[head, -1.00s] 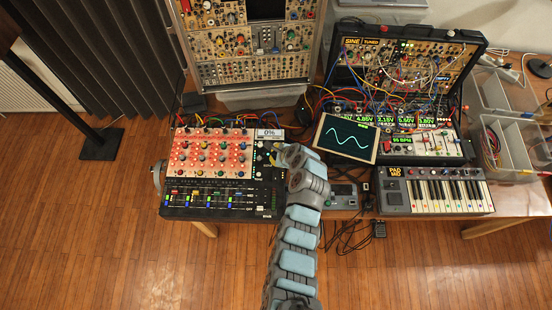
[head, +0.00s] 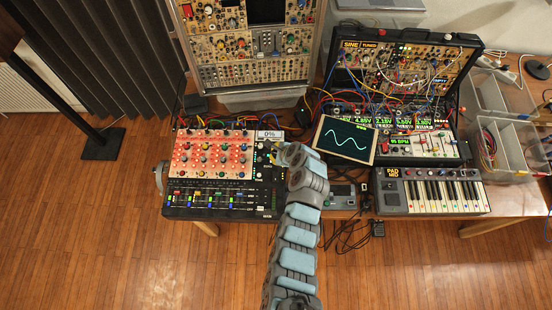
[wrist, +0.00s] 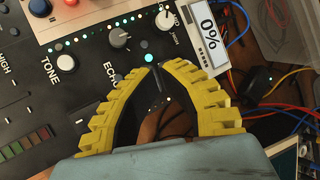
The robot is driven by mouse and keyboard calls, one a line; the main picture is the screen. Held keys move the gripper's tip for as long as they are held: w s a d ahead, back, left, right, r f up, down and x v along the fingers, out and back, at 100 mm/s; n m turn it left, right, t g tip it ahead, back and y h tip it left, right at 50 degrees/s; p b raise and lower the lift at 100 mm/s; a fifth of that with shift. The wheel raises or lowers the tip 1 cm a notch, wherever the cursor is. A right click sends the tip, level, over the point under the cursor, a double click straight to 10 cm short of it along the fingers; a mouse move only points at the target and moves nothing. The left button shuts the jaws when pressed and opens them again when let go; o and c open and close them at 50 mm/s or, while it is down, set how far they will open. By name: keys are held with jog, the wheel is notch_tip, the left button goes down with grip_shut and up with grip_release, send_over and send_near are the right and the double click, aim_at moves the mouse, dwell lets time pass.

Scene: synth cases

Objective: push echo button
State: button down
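The black mixer (head: 262,198) with its red-lit knob panel stands on the left of the table in the head view. Close up in the wrist view are its ECHO label (wrist: 110,73), partly hidden by my left finger, a grey knob (wrist: 120,38) and a small lit cyan button (wrist: 149,58). I cannot tell for sure which control is the echo button. My gripper (wrist: 156,69) has yellow ribbed fingers, with tips together just below the cyan button. I cannot tell whether they touch the panel. No held object shows. In the head view my arm hides most of the gripper.
A small display reading 0% (wrist: 208,28) sits right of the fingertips. Cables (wrist: 275,95) and a dark adapter (wrist: 258,80) lie to the right. A tilted screen with a wave (head: 345,138), a keyboard (head: 432,194) and an open synth case (head: 405,70) stand right of my arm.

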notch_tip(320, 180, up, 5)
jog(key=p, duration=0.3)
jog(key=shift+f+p, duration=0.15)
jog(key=shift+p, duration=0.15)
dwell(0.3)
